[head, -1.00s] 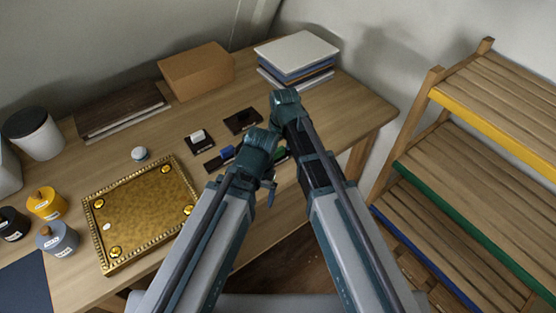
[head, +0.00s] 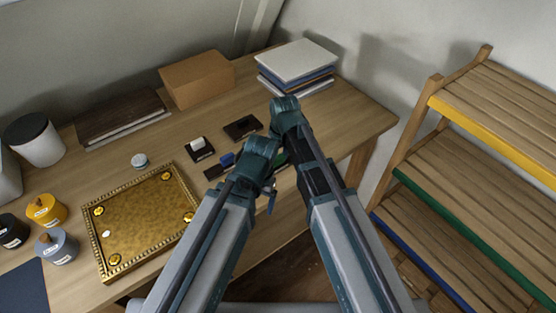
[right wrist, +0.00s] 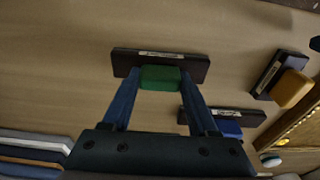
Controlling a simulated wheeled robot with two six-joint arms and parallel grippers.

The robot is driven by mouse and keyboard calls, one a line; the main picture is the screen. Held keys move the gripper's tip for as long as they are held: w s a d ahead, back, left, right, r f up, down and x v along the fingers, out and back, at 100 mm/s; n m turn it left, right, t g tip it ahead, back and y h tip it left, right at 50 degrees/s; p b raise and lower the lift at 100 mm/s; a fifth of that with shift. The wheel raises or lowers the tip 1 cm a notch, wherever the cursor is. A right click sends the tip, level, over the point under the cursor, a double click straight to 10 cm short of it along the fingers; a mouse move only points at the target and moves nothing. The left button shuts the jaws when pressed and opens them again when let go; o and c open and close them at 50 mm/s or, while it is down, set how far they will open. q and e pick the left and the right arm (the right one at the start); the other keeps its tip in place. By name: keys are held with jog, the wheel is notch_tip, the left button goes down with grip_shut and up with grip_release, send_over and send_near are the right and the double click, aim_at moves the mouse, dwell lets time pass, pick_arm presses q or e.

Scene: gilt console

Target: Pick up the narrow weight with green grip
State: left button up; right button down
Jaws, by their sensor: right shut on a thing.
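The narrow weight is a long dark bar with a pale label and a green grip (right wrist: 160,78), in the right wrist view. My right gripper (right wrist: 160,88) is shut on the green grip, one blue finger at each side. I cannot tell whether the bar touches the table. In the head view only a bit of green shows beside my arms, which hide most of the weight and the right gripper's jaws. My left gripper's jaws are not clearly in view.
A dark block with a blue grip (right wrist: 228,129) lies close beside the held weight. Another has a yellow grip (right wrist: 293,89). A gold tray (head: 140,222), brown box (head: 197,80) and book stack (head: 296,62) stand on the table. A wooden shelf (head: 480,150) stands at right.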

aim_at(278, 157)
notch_tip(278, 157, up, 10)
jog(key=p, duration=1)
